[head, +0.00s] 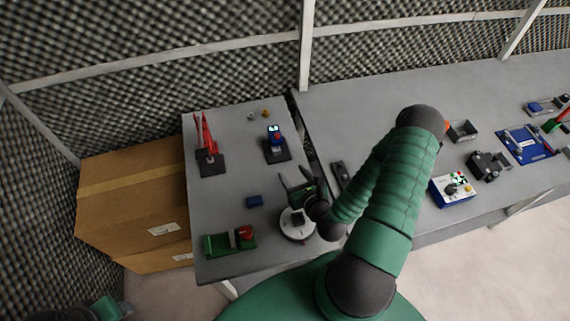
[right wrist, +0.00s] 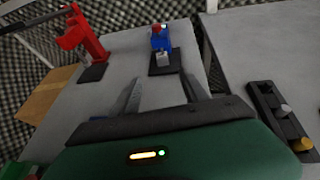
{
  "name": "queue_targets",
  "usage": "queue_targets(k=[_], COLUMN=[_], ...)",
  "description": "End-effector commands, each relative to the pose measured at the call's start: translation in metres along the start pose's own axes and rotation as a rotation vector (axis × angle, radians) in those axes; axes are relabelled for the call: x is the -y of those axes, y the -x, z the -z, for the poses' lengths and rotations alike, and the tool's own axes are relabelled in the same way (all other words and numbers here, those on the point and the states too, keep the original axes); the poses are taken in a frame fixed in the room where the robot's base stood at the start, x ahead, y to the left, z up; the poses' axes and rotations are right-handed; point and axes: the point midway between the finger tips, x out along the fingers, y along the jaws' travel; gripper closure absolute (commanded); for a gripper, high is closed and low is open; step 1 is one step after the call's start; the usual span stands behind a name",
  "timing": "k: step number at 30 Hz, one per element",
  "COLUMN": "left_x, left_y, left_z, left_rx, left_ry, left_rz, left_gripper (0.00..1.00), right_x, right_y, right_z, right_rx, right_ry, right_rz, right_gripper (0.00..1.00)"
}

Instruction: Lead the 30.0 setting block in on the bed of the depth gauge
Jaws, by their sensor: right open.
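The depth gauge (head: 274,137) is a small blue body with a red part and a lit display, on a dark base, at the back of the left table. It also shows in the right wrist view (right wrist: 158,38), ahead of the fingers. A pale grey block (right wrist: 162,60) shows low on the gauge's front; I cannot tell if it is the 30.0 setting block, and no marking is readable. My right gripper (head: 302,182) is open and empty, in front of the gauge and apart from it. My left gripper (head: 124,308) barely shows at bottom left.
A red stand (head: 207,145) is left of the gauge. A dark rack (right wrist: 280,115) with pegs lies right. More devices, including a white-blue box (head: 452,192), stand on the right table.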

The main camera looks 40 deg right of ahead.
Motion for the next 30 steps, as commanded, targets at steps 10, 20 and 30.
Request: queue_targets(k=[10,20,30], left_x=[0.000,0.000,0.000], left_y=[-0.080,-0.139,-0.132], left_z=[-0.019,-0.033,-0.031], left_rx=[0.001,0.000,0.000], left_ry=[-0.001,0.000,0.000], left_rz=[0.000,0.000,0.000], left_gripper=[0.48,0.48,0.48], right_x=[0.003,-0.001,0.000], right_y=[-0.059,-0.103,-0.149], right_z=[0.010,0.008,0.001], right_rx=[0.005,0.005,0.001], right_ry=[0.004,0.006,0.001], right_rz=[0.000,-0.002,-0.002], right_gripper=[0.47,0.47,0.47])
